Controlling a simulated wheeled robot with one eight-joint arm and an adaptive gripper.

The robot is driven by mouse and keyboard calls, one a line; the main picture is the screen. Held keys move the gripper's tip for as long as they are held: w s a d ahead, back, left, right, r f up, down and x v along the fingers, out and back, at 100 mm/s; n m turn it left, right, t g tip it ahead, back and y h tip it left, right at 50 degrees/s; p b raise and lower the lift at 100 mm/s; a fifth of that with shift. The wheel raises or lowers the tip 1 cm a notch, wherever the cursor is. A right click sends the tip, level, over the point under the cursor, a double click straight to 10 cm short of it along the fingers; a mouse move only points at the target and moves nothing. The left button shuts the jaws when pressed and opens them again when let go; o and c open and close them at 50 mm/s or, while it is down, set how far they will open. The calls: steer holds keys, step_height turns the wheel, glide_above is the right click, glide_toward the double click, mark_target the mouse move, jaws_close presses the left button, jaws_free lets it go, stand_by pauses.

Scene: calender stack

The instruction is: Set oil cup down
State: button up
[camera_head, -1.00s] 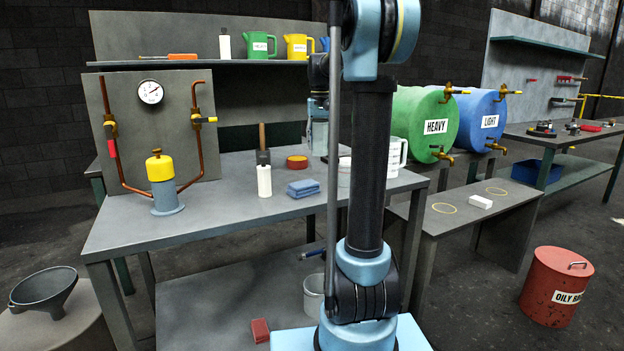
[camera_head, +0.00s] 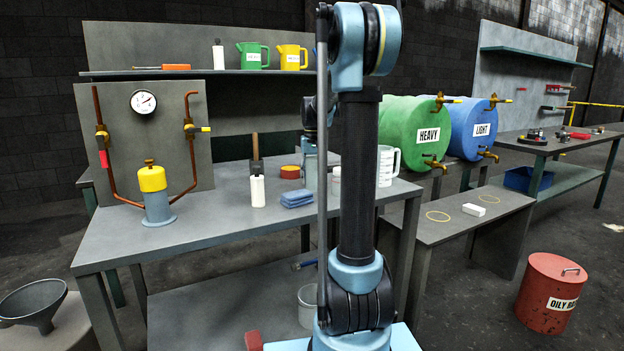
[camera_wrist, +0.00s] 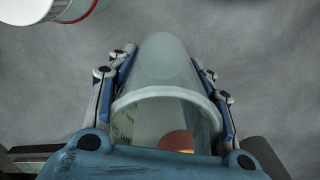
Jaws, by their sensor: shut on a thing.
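In the wrist view, my gripper (camera_wrist: 163,78) is shut on a clear, pale oil cup (camera_wrist: 160,60), with one finger along each side. The cup has a thick rim facing the camera and faint dark markings on its wall. An orange-red patch with some yellow shows through it; I cannot tell whether that is inside or beyond. A grey surface lies behind the cup; I cannot tell whether the cup touches it. In the head view, my arm hides the gripper's fingers and the cup. The grey workbench (camera_head: 225,232) stands in front of me.
A red tin (camera_head: 290,172), blue cloth (camera_head: 297,198), white bottle (camera_head: 258,190) and yellow-topped oiler (camera_head: 155,190) stand on the bench. A white jug (camera_head: 386,166) stands near its right end. A white container with a red edge (camera_wrist: 75,8) is close by in the wrist view.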

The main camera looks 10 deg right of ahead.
steer(key=o, duration=1)
